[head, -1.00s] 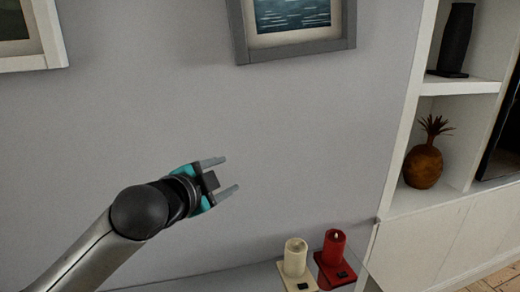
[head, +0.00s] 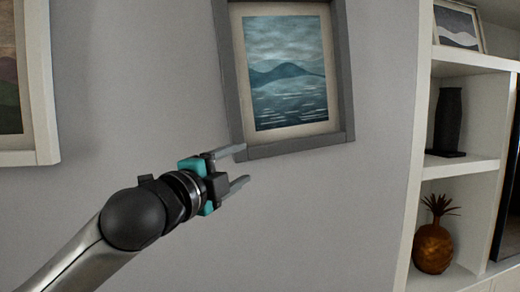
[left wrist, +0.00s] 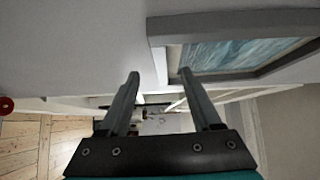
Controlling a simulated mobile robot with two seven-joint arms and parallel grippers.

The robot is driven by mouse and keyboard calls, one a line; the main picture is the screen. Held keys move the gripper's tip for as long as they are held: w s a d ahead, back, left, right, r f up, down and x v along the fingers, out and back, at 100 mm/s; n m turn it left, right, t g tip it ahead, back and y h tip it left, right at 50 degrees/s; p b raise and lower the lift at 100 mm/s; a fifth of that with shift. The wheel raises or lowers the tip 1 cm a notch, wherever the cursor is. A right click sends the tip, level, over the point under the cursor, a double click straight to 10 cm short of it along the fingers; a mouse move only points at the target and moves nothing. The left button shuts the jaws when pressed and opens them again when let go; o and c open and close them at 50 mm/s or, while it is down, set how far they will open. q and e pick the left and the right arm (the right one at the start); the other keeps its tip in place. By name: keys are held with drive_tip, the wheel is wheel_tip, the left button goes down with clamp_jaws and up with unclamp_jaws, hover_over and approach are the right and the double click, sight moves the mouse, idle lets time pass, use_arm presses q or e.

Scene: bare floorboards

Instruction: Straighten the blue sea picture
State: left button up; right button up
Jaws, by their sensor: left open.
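The blue sea picture (head: 288,85) hangs on the grey wall in a grey frame with a pale mount. It is tilted, its lower left corner lower than its lower right corner. My left gripper (head: 240,167) is open and empty, with its fingertips close to the frame's lower left corner. In the left wrist view, the picture (left wrist: 235,53) shows at the upper right, and the open fingers (left wrist: 158,78) point toward it, the right finger near the frame's edge. I cannot tell whether it touches. My right gripper is not in view.
Another picture in a white frame (head: 42,90) hangs at the left. A white shelf unit (head: 465,180) stands at the right with a black vase (head: 447,120), a pineapple ornament (head: 433,245) and a small framed picture (head: 457,25). The wall below the sea picture is bare.

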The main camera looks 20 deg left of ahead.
sight(263, 153)
use_arm(q)
drive_tip(key=p+x, duration=0.1)
drive_tip(key=x, duration=0.7)
drive_tip(key=shift+w+p, duration=0.3)
drive_tip(key=shift+p, duration=0.05)
clamp_jaws()
